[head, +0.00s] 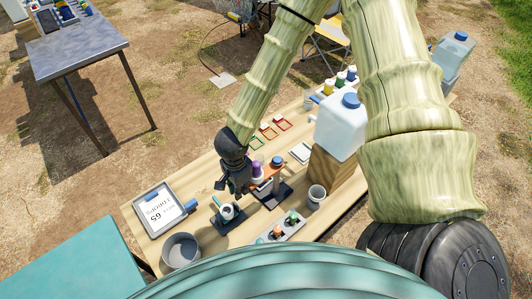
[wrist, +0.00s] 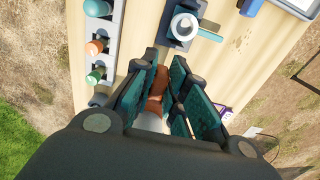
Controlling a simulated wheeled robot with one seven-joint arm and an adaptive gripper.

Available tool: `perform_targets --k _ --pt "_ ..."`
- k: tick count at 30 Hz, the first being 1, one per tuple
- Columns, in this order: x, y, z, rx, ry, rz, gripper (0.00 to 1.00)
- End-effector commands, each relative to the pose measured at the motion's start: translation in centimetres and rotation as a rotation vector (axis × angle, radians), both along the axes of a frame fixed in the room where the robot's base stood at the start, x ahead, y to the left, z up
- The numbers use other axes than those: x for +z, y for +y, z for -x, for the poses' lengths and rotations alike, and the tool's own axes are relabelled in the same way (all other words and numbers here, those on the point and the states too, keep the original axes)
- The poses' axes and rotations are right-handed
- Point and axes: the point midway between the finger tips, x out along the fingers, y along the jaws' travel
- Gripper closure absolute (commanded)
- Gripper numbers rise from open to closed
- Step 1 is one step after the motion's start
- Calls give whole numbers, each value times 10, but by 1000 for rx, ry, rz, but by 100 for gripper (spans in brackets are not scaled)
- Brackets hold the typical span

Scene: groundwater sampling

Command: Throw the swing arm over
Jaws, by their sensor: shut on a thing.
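The swing arm looks to be the orange-brown piece (head: 268,180) at a stand with a dark base on the wooden table. A purple-topped part and a blue-topped part show beside it in the head view. In the wrist view an orange-brown piece (wrist: 156,88) sits between the dark green finger pads. My gripper (head: 241,186) is shut on this piece, at the left side of the stand. The fingers hide much of the piece and the stand, so I cannot tell how far the arm is turned.
A white round fitting (head: 228,211) with a teal handle stands just in front of my gripper. A white jug (head: 340,128) stands on a wooden block, right.

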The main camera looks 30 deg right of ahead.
Motion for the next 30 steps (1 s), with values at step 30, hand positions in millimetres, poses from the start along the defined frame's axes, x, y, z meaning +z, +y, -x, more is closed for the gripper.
perform_targets --k 30 --pt "0 -1 12 76 -1 0 61"
